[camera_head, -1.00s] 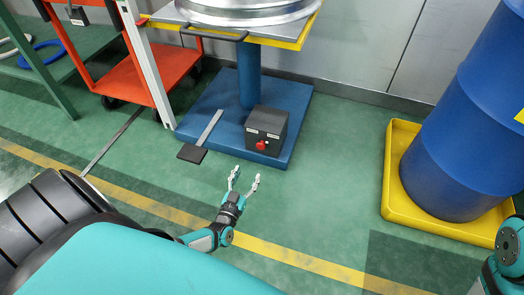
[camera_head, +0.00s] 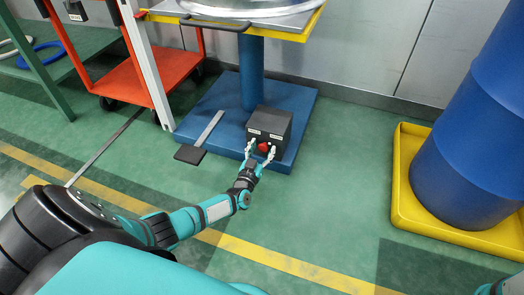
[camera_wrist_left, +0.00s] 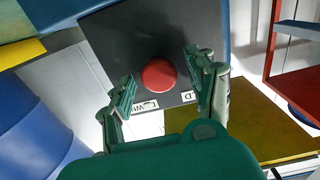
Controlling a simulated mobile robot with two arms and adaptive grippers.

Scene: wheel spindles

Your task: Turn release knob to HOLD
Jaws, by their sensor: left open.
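The red release knob (camera_head: 264,147) sits on the front of a dark grey box (camera_head: 279,125) that stands on the blue base plate. Two small white labels are on the box, too small to read in the head view. My left gripper (camera_head: 260,149) is open, with its fingertips on either side of the knob. In the left wrist view the knob (camera_wrist_left: 158,75) shows as a round red disc between and beyond the fingers of my left gripper (camera_wrist_left: 162,80). A gap shows between knob and each finger. Parts of the labels (camera_wrist_left: 143,106) show, partly covered. My right gripper is out of view.
A blue base plate (camera_head: 212,110) carries a column and a yellow-edged table (camera_head: 225,27). A black pedal (camera_head: 190,154) lies left of the box. A red cart (camera_head: 140,75) stands at left, and a blue drum (camera_head: 465,150) in a yellow tray (camera_head: 400,200) at right.

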